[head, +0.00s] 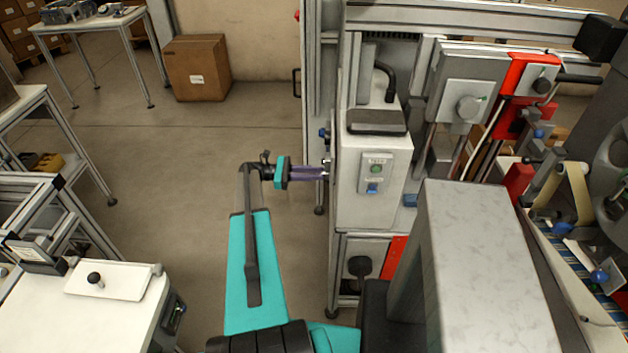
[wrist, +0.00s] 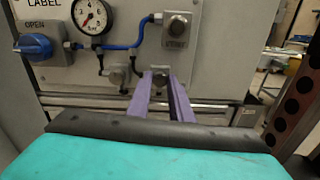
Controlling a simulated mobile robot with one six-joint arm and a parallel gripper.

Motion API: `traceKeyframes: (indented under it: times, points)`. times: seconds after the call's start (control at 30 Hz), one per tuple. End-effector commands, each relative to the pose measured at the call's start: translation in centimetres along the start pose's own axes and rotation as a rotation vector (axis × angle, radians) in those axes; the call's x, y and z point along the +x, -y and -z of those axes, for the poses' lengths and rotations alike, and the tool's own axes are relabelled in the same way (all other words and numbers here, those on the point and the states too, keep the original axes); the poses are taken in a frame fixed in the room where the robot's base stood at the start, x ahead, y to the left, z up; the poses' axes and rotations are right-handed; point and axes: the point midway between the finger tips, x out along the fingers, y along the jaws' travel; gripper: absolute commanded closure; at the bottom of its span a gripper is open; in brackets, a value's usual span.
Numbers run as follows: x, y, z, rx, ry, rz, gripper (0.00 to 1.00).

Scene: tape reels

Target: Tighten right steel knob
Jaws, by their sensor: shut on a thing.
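In the wrist view two small steel knobs sit at the lower edge of a grey panel (wrist: 60,70). The left steel knob (wrist: 115,75) is free. The right steel knob (wrist: 160,73) is between the tips of the purple fingers of my gripper (wrist: 160,84), which is shut on it. The fingers hide part of its lower side. In the head view my gripper (head: 323,173) reaches the left side of the machine, and the knob there is too small to make out clearly.
A blue OPEN handle (wrist: 35,45) is at the left. A white machine housing (head: 375,210) stands right of my gripper; open floor (head: 190,160) lies left.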

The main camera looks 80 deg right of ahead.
Motion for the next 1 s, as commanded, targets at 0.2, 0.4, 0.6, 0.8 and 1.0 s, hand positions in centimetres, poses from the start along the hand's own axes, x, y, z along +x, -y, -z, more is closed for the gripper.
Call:
traceKeyframes:
  times: [0.2, 0.4, 0.6, 0.8, 1.0]
  points:
    - [0.41, 0.32, 0.49, 0.154, 0.002, 0.007, 1.00]
    - [0.46, 0.33, 0.51, 0.317, 0.003, 0.006, 1.00]
    - [0.50, 0.34, 0.51, 0.483, 0.004, 0.006, 1.00]
    - [0.52, 0.33, 0.43, 0.636, 0.004, 0.007, 1.00]
    - [0.53, 0.31, 0.28, 0.747, 0.005, 0.007, 1.00]
